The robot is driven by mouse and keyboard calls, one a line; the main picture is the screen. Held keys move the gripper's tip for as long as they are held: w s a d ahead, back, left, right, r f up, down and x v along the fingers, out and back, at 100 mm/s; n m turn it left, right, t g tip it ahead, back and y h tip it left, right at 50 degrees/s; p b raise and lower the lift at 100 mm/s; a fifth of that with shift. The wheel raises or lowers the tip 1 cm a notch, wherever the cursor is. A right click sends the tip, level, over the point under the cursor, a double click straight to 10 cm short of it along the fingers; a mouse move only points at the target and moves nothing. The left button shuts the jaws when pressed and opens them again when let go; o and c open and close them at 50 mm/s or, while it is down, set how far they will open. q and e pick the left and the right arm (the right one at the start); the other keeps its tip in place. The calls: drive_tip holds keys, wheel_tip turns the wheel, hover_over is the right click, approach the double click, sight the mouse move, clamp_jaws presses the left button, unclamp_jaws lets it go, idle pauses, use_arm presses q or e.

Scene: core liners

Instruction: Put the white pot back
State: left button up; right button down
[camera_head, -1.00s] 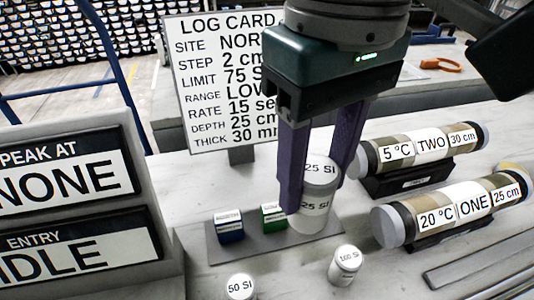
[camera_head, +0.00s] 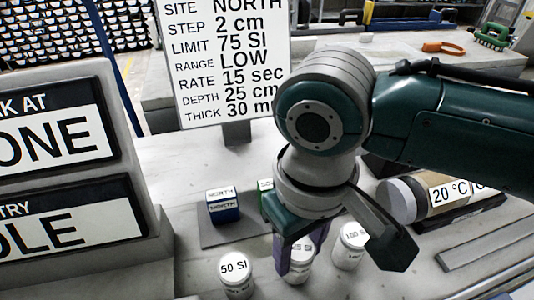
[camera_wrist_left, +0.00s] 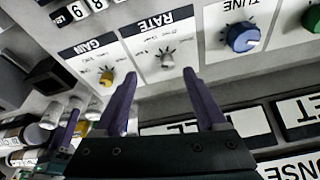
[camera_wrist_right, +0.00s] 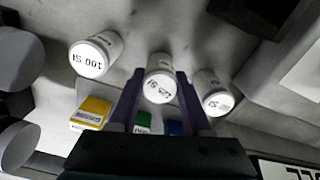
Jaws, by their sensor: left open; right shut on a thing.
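My right gripper (camera_head: 302,250) is shut on a white pot (camera_head: 300,268) whose label reads 125 SI in the right wrist view (camera_wrist_right: 160,88). The held pot is upright, in line between the 50 SI pot (camera_head: 236,275) and the 100 SI pot (camera_head: 350,246), apart from both. Whether its base touches the bench is hidden. My left gripper (camera_wrist_left: 160,100) is open and empty, in front of a panel with knobs; it is out of the head view.
A grey pad (camera_head: 240,233) carries a blue NORTH box (camera_head: 223,206) and a green box (camera_head: 265,198); a yellow box (camera_wrist_right: 92,113) shows in the right wrist view. A log card (camera_head: 225,60) stands behind. A core liner (camera_head: 415,200) lies right, partly behind my arm.

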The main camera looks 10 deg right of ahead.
drive_tip(key=shift+f, duration=0.25)
use_arm(q)
drive_tip(key=shift+w+f, duration=0.1)
use_arm(e)
drive_tip(key=shift+f, duration=0.2)
drive_tip(key=shift+c, duration=1.8)
unclamp_jaws()
